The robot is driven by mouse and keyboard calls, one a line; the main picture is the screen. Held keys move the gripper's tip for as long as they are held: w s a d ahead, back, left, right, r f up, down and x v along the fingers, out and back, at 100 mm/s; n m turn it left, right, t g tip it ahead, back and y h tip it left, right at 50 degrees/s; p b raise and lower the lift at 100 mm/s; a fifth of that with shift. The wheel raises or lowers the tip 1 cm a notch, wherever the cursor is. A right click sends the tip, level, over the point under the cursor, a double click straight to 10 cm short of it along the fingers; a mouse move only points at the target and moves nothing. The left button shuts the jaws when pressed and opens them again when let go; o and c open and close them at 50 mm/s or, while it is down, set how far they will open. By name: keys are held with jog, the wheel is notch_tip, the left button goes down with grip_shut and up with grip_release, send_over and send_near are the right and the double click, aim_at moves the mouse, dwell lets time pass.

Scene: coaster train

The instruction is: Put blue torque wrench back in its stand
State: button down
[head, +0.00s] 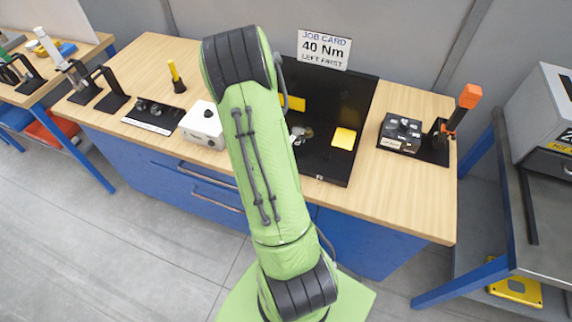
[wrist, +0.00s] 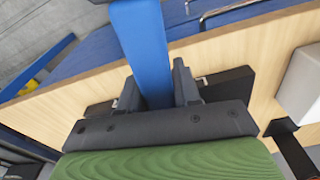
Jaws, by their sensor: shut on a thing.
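The blue torque wrench (wrist: 143,40) shows in the wrist view as a blue bar between the fingers of my gripper (wrist: 157,88). My gripper is shut on it. In the head view my green arm hides both gripper and wrench. I cannot tell which stand belongs to the blue wrench.
The wooden bench (head: 420,195) holds a white box (head: 203,124), a yellow-topped tool (head: 175,76) and a black mat (head: 335,172) with yellow pieces. An orange-handled tool (head: 466,100) stands at the right. The job card (head: 324,48) reads 40 Nm, left first.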

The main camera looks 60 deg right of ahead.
jog(key=w+a+f+n, duration=0.1)
jog(key=w+a+n, duration=0.4)
jog(key=a, duration=0.3)
jog(key=w+a+f+n, duration=0.1)
jog(key=w+a+n, duration=0.4)
jog(key=a, duration=0.3)
jog(key=w+a+f+n+t, duration=0.1)
jog(key=w+a+n, duration=0.3)
jog(key=a+n, duration=0.3)
jog(key=shift+w+a+f+y, duration=0.4)
jog(key=shift+a, duration=0.45)
